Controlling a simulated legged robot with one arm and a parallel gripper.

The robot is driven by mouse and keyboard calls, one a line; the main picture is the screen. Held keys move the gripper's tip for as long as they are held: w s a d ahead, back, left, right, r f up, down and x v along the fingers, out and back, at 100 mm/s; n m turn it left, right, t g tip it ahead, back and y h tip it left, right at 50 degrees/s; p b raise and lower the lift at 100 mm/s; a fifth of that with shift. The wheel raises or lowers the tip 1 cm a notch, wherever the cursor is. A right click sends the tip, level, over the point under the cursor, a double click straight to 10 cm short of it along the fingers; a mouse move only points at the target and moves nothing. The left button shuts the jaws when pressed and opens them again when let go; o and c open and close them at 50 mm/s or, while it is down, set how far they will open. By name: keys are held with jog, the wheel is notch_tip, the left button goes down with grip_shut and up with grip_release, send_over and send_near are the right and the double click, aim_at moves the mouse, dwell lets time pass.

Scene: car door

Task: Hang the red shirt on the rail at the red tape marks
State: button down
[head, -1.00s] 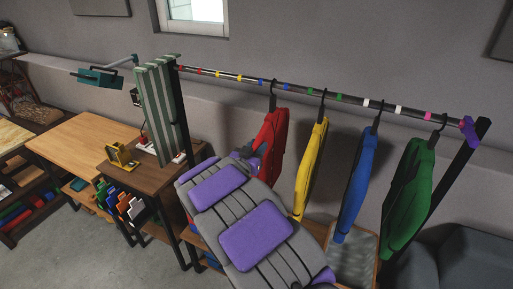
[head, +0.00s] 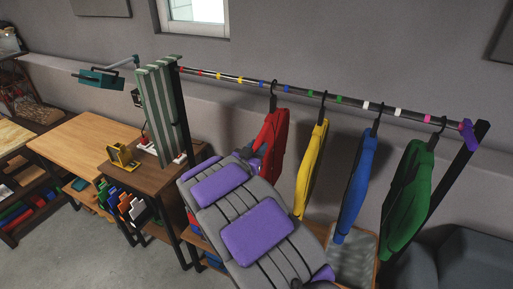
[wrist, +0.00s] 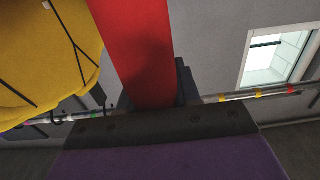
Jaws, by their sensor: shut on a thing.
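The red shirt (head: 270,140) hangs upright on a black hanger, its hook on the rail (head: 350,99) between the two blue tape marks (head: 285,87). The red tape marks (head: 199,72) are near the rail's left end, with yellow marks (head: 238,78) between them and the shirt. My gripper (wrist: 150,98) is shut on the red shirt, which fills the middle of the wrist view (wrist: 135,45). In the head view my grey and purple arm covers most of the gripper and the shirt's lower left.
Yellow (head: 311,165), blue (head: 354,190) and green (head: 409,195) shirts hang to the right. The rail between the red shirt and the board holds no shirts.

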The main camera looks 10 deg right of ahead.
jog(key=shift+f, duration=0.2)
jog(key=c, duration=0.7)
grip_release()
jog(key=p+v, duration=0.1)
jog(key=v, duration=1.6)
jog(key=shift+s+a, duration=0.1)
jog(key=shift+a, duration=0.1)
